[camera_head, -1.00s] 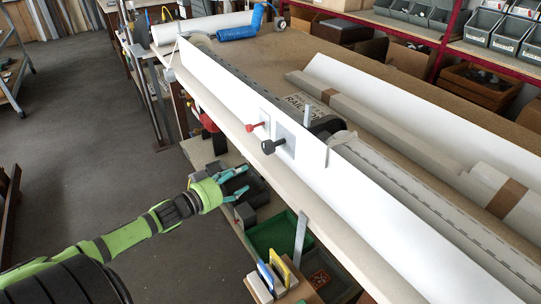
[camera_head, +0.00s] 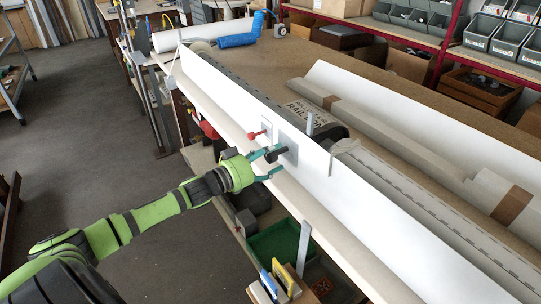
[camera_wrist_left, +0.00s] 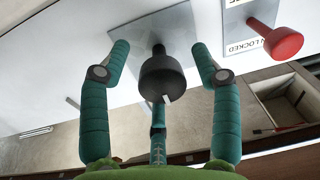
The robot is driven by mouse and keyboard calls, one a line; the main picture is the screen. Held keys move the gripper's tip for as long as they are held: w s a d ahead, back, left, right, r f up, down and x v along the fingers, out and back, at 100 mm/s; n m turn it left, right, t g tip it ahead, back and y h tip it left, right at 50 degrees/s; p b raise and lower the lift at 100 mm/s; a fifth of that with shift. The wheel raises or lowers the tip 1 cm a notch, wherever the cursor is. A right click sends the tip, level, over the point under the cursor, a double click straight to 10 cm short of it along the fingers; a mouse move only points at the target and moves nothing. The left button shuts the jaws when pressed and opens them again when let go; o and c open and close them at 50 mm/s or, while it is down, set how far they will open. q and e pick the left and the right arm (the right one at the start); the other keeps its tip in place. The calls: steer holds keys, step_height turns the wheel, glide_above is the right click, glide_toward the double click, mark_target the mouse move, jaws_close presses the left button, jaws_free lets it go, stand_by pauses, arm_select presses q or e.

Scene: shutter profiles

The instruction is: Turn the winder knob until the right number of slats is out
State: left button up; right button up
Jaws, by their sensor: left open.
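The black winder knob (camera_head: 274,155) stands out on a short shaft from a grey plate on the long white panel (camera_head: 345,187). In the left wrist view the knob (camera_wrist_left: 162,78) is large and central, with a pale mark on its rim. My left gripper (camera_head: 277,162) is open around it. In the left wrist view its teal fingers (camera_wrist_left: 161,52) stand on both sides of the knob with gaps, and a third finger shows below. A grey strip with a row of slots (camera_head: 440,208) lies behind the panel; I cannot count slats. My right gripper is not in view.
A red lever (camera_head: 257,135) sits close beside the knob. Below the bench are a green bin (camera_head: 275,245) and colored tools. Long cardboard (camera_head: 400,135) lies behind.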

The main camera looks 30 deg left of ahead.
arm_select(q)
steer(key=shift+w, duration=0.1)
steer(key=shift+c, duration=0.8)
steer(key=c, duration=1)
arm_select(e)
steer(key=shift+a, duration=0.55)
arm_select(q)
steer(key=shift+m, duration=0.3)
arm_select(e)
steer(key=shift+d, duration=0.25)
